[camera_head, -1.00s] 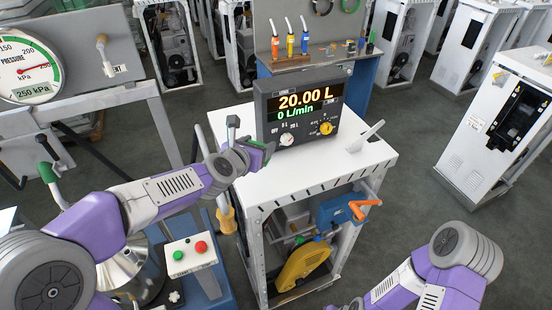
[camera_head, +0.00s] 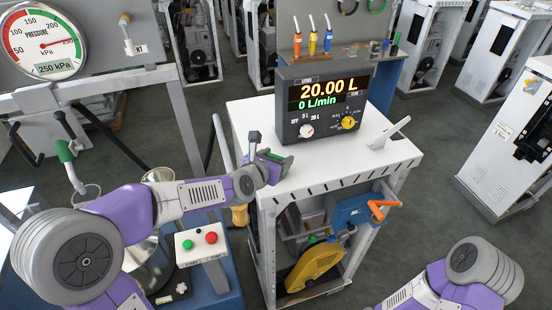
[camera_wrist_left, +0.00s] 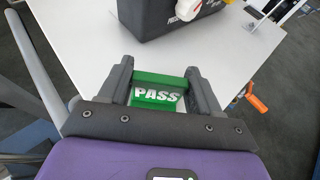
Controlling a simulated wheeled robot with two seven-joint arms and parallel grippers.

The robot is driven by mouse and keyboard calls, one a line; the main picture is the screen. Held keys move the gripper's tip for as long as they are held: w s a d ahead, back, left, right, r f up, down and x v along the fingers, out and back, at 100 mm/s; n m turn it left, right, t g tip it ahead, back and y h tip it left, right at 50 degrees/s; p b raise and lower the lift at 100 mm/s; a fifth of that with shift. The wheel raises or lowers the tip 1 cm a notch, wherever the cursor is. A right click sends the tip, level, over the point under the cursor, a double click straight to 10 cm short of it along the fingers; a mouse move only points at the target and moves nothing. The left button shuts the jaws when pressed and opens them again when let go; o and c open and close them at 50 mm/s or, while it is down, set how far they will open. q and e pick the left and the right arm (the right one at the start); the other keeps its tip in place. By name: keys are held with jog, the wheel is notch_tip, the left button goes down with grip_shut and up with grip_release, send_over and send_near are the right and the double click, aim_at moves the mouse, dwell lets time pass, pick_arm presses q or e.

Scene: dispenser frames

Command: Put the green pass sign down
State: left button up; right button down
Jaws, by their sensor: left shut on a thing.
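My left gripper (camera_head: 272,163) is over the left front part of the white dispenser top (camera_head: 345,160), left of and in front of the display box. It is shut on the green pass sign (camera_head: 284,159). In the left wrist view the sign (camera_wrist_left: 158,91) sits between the two dark fingers (camera_wrist_left: 158,88), its white PASS lettering upright and readable. The sign is low over the top; I cannot tell whether it touches the surface. My right gripper is outside the frames; only part of my right arm shows at the lower right.
The dark display box (camera_head: 322,103) reads 20.00 L and 0 L/min. A grey lever (camera_head: 389,135) rises from the top at its right. The top's front middle is clear. A button box (camera_head: 201,243) stands at lower left, and a pressure gauge (camera_head: 46,42) is at upper left.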

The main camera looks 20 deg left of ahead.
pick_arm(q)
jog(key=o, duration=1.1)
jog(key=shift+f, duration=0.1)
jog(key=shift+s+r, duration=0.1)
jog(key=shift+r, duration=0.15)
jog(key=b+v, duration=0.1)
jog(key=v, duration=0.9)
jog(key=shift+s+r, duration=0.1)
jog(key=shift+s, duration=0.05)
jog(key=shift+s+a+r, duration=0.15)
jog(key=shift+s+r, duration=0.1)
jog(key=shift+s, duration=0.4)
jog(key=shift+f, duration=0.1)
